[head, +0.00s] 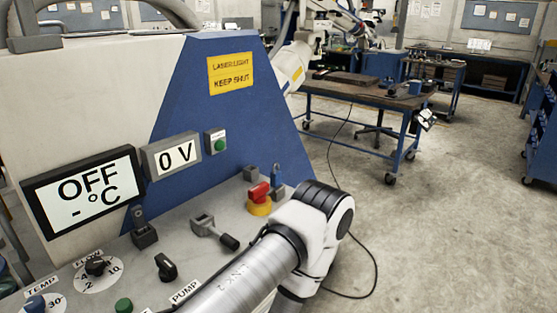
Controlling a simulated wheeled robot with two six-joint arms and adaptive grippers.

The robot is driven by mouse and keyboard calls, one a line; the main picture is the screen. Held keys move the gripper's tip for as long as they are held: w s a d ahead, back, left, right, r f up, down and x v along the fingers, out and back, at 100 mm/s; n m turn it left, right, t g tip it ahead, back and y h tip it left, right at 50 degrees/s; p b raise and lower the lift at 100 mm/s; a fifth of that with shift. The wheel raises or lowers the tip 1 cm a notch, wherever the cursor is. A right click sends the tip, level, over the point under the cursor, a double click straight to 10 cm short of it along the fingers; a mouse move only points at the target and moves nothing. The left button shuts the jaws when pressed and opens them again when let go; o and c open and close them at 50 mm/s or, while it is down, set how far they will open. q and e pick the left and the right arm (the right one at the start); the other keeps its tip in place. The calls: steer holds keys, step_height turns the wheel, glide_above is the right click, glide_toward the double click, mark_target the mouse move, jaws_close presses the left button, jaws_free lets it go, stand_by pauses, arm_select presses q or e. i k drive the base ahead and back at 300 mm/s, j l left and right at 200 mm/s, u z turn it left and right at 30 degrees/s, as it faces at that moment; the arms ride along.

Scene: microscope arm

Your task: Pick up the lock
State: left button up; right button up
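I cannot clearly identify the lock in the head view. A small dark metal fitting with an upright loop (144,232) stands on the sloped panel below the displays. A small blue upright piece (276,177) with a grey block stands near the panel's far right corner. Either could be part of a lock or latch, but they are too small to tell. One of my arms crosses the lower middle, and its white and black joint hides part of the panel's right edge. Neither of my grippers can be made out.
The grey control panel (185,257) carries a red and yellow switch (259,198), a lever handle (214,232), knobs and buttons. Above it are an OFF display (88,190) and a 0 V display (172,156). A blue-framed workbench (362,93) stands behind, with open floor at right and a cable.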

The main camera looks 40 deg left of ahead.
mark_target(276, 175)
steer(key=i+l+u, duration=0.35)
steer(key=i, duration=0.25)
steer(key=i+l+u, duration=0.4)
steer(key=i, duration=0.25)
steer(key=i+l+u, duration=0.35)
steer(key=i+l, duration=0.1)
steer(key=i, duration=0.1)
